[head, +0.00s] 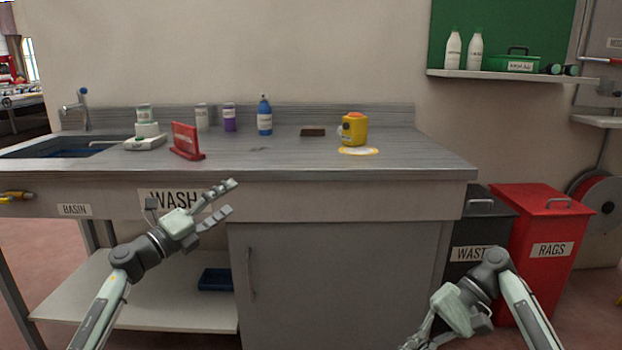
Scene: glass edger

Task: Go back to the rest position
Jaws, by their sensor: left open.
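My left gripper (226,200) is open and empty, in front of the wash bench's front edge, its fingers spread and pointing to the right. My right arm comes in at the lower right. Its gripper (418,343) is only partly in view at the bottom edge, so its jaws cannot be judged. Neither gripper is seen touching anything on the bench.
The grey wash bench (300,160) holds a red sign (186,140), a blue bottle (264,117), a purple container (229,119), a brown block (313,132) and a yellow device (354,128). A red rags bin (545,235) and dark waste bin (480,225) stand right.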

